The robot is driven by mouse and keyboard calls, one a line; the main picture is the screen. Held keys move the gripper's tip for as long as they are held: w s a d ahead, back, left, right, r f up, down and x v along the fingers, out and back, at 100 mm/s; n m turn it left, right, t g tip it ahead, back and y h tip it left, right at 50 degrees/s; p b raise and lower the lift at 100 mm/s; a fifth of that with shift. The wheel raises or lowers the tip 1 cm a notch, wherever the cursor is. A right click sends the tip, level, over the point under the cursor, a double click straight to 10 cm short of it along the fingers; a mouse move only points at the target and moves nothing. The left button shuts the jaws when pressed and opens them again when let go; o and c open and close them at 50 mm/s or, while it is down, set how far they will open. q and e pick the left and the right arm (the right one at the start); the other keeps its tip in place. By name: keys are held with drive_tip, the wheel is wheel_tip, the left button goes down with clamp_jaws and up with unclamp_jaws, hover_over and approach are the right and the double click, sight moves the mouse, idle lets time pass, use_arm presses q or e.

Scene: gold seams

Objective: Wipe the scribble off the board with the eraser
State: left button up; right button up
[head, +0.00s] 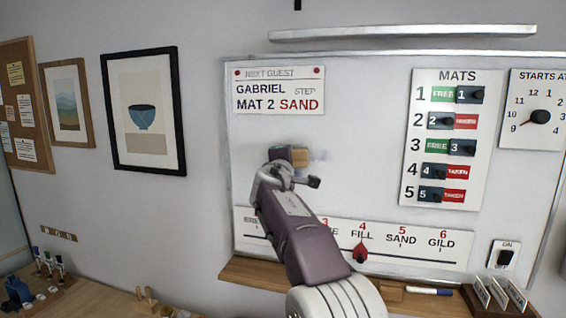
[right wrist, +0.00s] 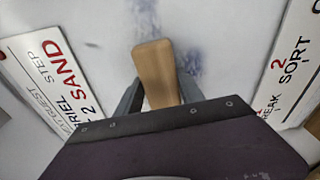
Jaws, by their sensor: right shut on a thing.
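The whiteboard (head: 350,110) fills the middle and right of the head view. My right gripper (head: 284,160) is at the board's surface, left of its middle, shut on the wooden eraser (head: 300,157). In the right wrist view the eraser (right wrist: 154,68) stands between the two fingers of the gripper (right wrist: 158,95) and lies close to the board; whether it touches cannot be told. The scribble (right wrist: 192,62) shows as faint blue-purple smudges beside and above the eraser. In the head view only a pale trace of the scribble (head: 319,155) shows right of the eraser. My left gripper is out of view.
A guest card (head: 280,92) is above the gripper, a mats panel (head: 450,135) to the right, and a step scale (head: 430,245) with a red pointer below. A ledge (head: 240,271) under the board holds a marker (head: 428,291) and cards (head: 498,293).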

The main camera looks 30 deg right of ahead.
sight(303, 161)
drive_tip(key=shift+s+d, duration=1.1)
drive_tip(key=shift+s, duration=0.15)
drive_tip(key=shift+s+d+b, duration=0.25)
drive_tip(key=shift+s+b, duration=0.05)
drive_tip(key=shift+b, duration=0.05)
drive_tip(key=shift+s+d, duration=0.55)
drive_tip(key=shift+s, duration=0.15)
drive_tip(key=shift+s+d, duration=1.1)
drive_tip(key=shift+s, duration=0.2)
drive_tip(key=shift+s+d, duration=0.25)
drive_tip(key=shift+s, duration=0.05)
drive_tip(key=shift+s+d+p, duration=0.55)
drive_tip(key=shift+s+d, duration=0.2)
drive_tip(key=shift+s, duration=0.1)
drive_tip(key=shift+s+d, duration=0.4)
drive_tip(key=shift+s, duration=0.05)
